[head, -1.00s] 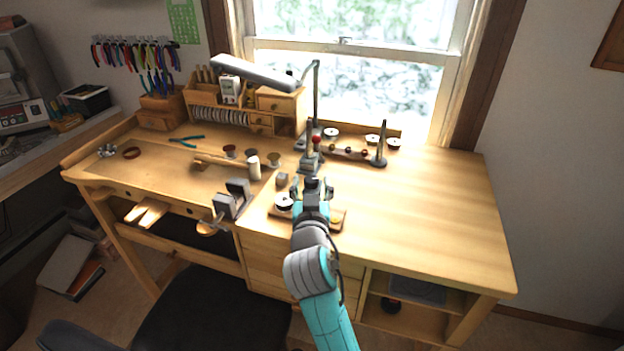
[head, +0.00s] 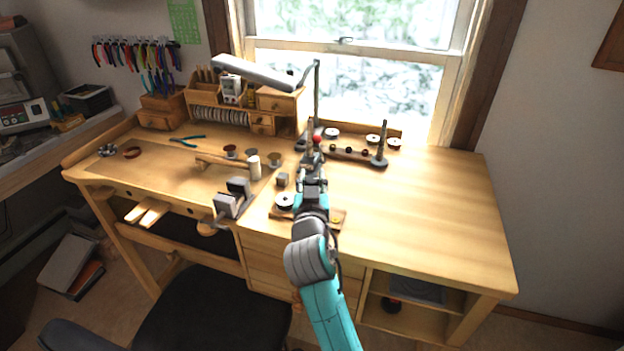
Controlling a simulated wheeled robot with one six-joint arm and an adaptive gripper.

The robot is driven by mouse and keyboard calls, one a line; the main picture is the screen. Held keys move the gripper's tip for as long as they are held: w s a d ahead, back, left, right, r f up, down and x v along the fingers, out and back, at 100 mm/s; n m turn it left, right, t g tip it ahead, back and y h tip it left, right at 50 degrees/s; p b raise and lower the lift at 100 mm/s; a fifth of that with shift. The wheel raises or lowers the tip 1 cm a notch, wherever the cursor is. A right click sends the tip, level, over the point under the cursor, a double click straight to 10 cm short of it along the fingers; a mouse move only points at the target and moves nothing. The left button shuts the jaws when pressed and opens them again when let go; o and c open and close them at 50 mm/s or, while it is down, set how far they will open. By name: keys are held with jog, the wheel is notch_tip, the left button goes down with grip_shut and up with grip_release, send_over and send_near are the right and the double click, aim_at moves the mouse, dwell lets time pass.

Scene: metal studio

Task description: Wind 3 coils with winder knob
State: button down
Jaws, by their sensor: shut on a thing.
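The winder (head: 309,139) is a dark upright device at the back middle of the bench, just left of the bead rack. Its red ball knob (head: 317,139) shows at the top, right above my fingertips. My gripper (head: 315,161) reaches in from the front with its fingers closed together at the winder, on its knob. The exact contact is small and partly hidden by my own fingers and wrist. I cannot tell how many coils are wound.
A wooden tray (head: 338,224) with a white-topped spool (head: 284,201) lies under my wrist. A rack with a dark post (head: 382,145) stands right. The bench's right side is clear.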

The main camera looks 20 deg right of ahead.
jog(key=shift+a+h, duration=0.1)
jog(key=shift+h, duration=0.2)
jog(key=m+g+h, duration=0.2)
jog(key=h, duration=0.1)
jog(key=m+g+h, duration=0.2)
jog(key=m+h, duration=0.1)
jog(key=shift+w, duration=0.1)
jog(key=shift+m+g+h, duration=2)
jog(key=shift+m+g, duration=0.1)
jog(key=shift+g, duration=0.6)
jog(key=c, duration=0.8)
grip_release()
jog(key=v, duration=1.2)
